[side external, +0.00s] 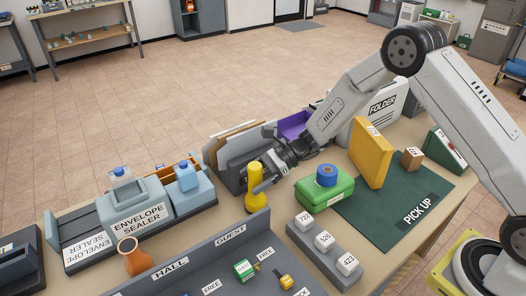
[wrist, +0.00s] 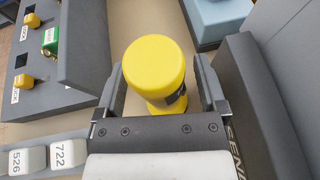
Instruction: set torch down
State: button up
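The yellow torch (side external: 254,173) stands upright, seemingly on the table behind the grey key rack; its base is partly hidden by the rack's edge. In the wrist view its round yellow head (wrist: 154,62) shows from above, with a dark band lower on its body. My gripper (side external: 264,184) reaches in low from the right, with one finger on each side of the torch. In the wrist view the gripper (wrist: 160,85) looks open, with tan surface visible between the left finger and the torch body.
The grey rack labelled GUEST and HALL (side external: 190,262) lies in front. The envelope sealer (side external: 143,211) is at left, a grey file holder (side external: 240,152) behind. A green box (side external: 325,193) and numbered blocks (side external: 324,241) stand right. The PICK UP mat (side external: 425,190) has free room.

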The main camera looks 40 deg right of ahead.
jog(key=shift+r, duration=0.2)
jog(key=v, duration=1.2)
dwell(0.7)
jog(key=s+d+r+n+h, duration=0.1)
jog(key=s+d+n+h, duration=0.1)
jog(key=s+n+h, duration=0.4)
jog(key=s+d+n+h, duration=0.3)
jog(key=s+n+h, duration=0.4)
jog(key=s+n, duration=0.5)
jog(key=shift+s+r+n, duration=0.25)
jog(key=shift+r+n, duration=0.15)
jog(key=shift+n, duration=0.5)
jog(key=shift+d, duration=0.1)
